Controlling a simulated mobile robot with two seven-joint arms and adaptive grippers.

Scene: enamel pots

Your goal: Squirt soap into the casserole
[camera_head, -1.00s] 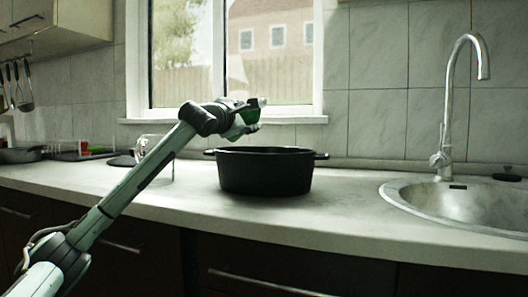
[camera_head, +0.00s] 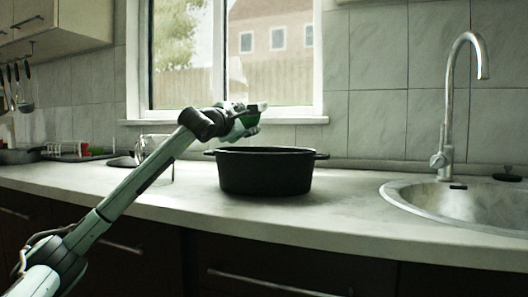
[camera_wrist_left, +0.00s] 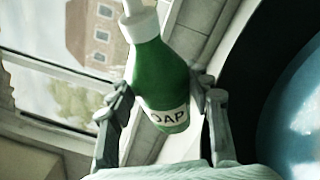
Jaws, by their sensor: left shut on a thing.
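The black casserole (camera_head: 265,172) stands open on the counter in the middle of the head view. In the left wrist view, part of its dark rim and a bluish inside (camera_wrist_left: 297,110) show at the right. My left gripper (camera_head: 250,122) is above the casserole's left part, higher than its rim. It is shut on a green soap bottle (camera_wrist_left: 163,72) with a white cap and a label reading "OAP". The bottle also shows, small and partly hidden by the fingers, in the head view (camera_head: 253,117). My right gripper is not in view.
A sink (camera_head: 440,212) with a tall tap (camera_head: 447,110) is at the right. A window (camera_head: 275,60) is behind the casserole. A dish rack (camera_head: 75,150) stands at the far left. The counter (camera_head: 350,200) between casserole and sink is clear.

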